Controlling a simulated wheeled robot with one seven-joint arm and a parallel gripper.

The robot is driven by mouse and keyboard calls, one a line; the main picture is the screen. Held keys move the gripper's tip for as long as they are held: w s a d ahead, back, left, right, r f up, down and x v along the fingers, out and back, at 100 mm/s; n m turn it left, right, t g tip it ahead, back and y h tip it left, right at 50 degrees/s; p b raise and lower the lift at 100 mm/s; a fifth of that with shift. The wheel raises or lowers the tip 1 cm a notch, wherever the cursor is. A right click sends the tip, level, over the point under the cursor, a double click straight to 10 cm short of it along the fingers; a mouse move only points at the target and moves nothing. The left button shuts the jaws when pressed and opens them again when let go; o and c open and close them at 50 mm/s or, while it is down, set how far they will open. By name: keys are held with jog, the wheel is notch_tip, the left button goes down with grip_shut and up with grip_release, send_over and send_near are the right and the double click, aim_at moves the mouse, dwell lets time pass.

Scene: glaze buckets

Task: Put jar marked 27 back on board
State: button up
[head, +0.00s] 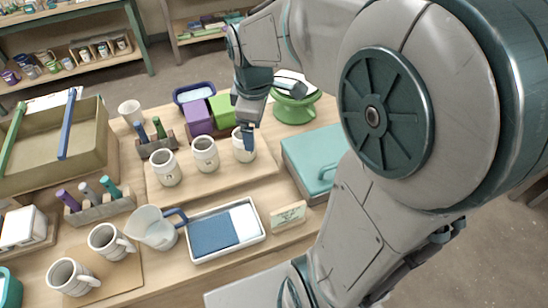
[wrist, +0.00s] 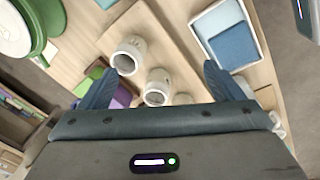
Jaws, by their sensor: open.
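Three white jars stand upright in a row on the light wooden board (head: 215,187): a left jar (head: 167,170), a middle jar (head: 205,155) and a right jar (head: 239,152). Their markings are too small to read, so I cannot tell which is 27. In the head view my gripper (head: 249,138) is over the right jar and partly hides it. In the wrist view my gripper (wrist: 159,70) is open and its fingers are wide apart. The right jar (wrist: 129,57) and middle jar (wrist: 157,86) show between them; I cannot tell whether a finger touches a jar.
A green bucket (head: 293,111) and purple and green blocks stand behind the board. A teal box (head: 315,160) is to its right. A white tray with blue cloth (head: 258,236), a pitcher (head: 155,229) and two mugs stand in front. The board's right end is bare.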

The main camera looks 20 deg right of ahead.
jog(key=s+m+t, duration=0.1)
jog(key=s+m, duration=1)
jog(key=s, duration=0.1)
jog(key=shift+s+r+t, duration=0.2)
jog(key=shift+r+t, duration=0.1)
jog(key=shift+a, duration=0.1)
dwell(0.3)
